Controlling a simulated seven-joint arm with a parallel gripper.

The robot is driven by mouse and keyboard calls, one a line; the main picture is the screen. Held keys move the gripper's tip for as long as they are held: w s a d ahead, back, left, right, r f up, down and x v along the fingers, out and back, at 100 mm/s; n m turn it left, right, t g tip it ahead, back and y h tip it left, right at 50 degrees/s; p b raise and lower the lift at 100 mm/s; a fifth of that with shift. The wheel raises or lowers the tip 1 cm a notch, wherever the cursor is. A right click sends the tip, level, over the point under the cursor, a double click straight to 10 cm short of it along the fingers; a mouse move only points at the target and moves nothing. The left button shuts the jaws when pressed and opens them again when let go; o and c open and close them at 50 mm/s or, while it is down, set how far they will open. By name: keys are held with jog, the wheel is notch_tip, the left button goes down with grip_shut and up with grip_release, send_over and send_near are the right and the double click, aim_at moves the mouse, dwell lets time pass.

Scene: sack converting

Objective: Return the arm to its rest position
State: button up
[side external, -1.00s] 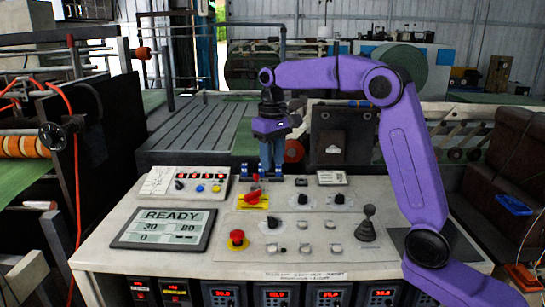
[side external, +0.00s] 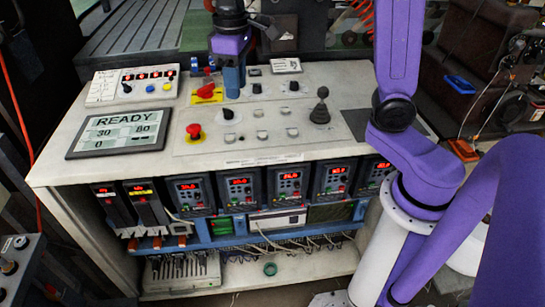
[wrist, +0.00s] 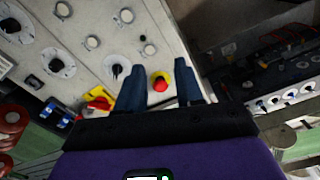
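My gripper (side external: 232,92) points down over the upper part of the control panel (side external: 345,75), just right of the red-and-yellow rotary switch (side external: 207,91) in the side view. In the wrist view my gripper (wrist: 153,68) has its two dark blue fingers apart, with nothing held between them. A red mushroom button on a yellow base (wrist: 160,81) shows in the gap, on the panel beyond the fingers. The red-and-yellow switch also shows left of the fingers in the wrist view (wrist: 98,103). The side view cuts off the upper part of my arm.
A display reading READY (side external: 118,134) and a small switch box (side external: 133,85) lie on the panel's left. A black joystick (side external: 320,107) stands on the right. Several drives with red digits (side external: 240,188) fill the console front. A dark brown seat (side external: 480,50) stands behind at right.

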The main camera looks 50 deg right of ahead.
jog(key=s+d+f+n, duration=0.1)
jog(key=s+f+n, duration=0.2)
jog(key=s, duration=0.9)
jog(key=s+d+f+n, duration=0.2)
jog(key=s+f+n, duration=0.2)
jog(key=s, duration=0.8)
jog(key=shift+s+d+f+n, duration=0.15)
jog(key=shift+s+d+n, duration=0.1)
jog(key=shift+s+n, duration=0.05)
